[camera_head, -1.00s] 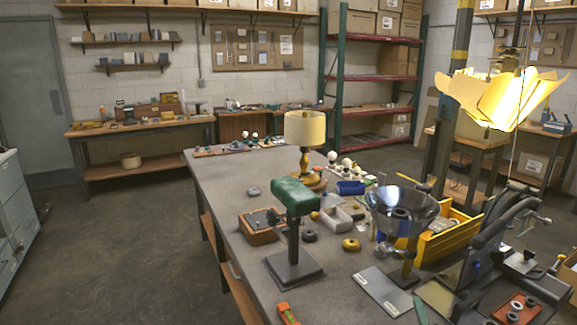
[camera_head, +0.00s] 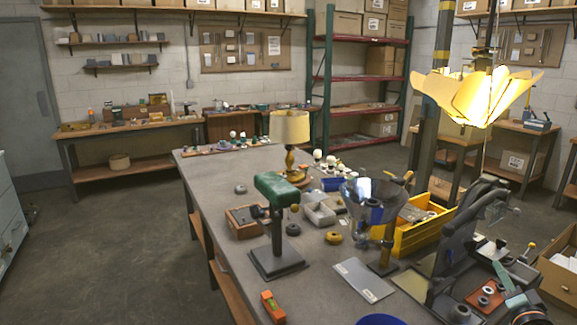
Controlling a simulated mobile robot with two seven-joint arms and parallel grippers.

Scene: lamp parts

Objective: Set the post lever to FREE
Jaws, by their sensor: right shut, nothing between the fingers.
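A dark fixture with a curved tubular arm (camera_head: 488,190) stands at the table's right edge. A small upright handle with a yellowish part (camera_head: 527,251) shows at its right side. I cannot tell whether this is the post lever, and no FREE marking is legible. A thick dark post (camera_head: 430,130) with yellow bands rises behind the table. My right gripper (camera_head: 502,272), dark with teal parts, is low at the right, beside a red block with round pieces (camera_head: 487,296). It is shut and empty, apart from the upright handle. My left gripper is not in view.
A lit yellow petal lampshade (camera_head: 475,97) hangs above the right side. A cardboard box (camera_head: 560,275) is at right.

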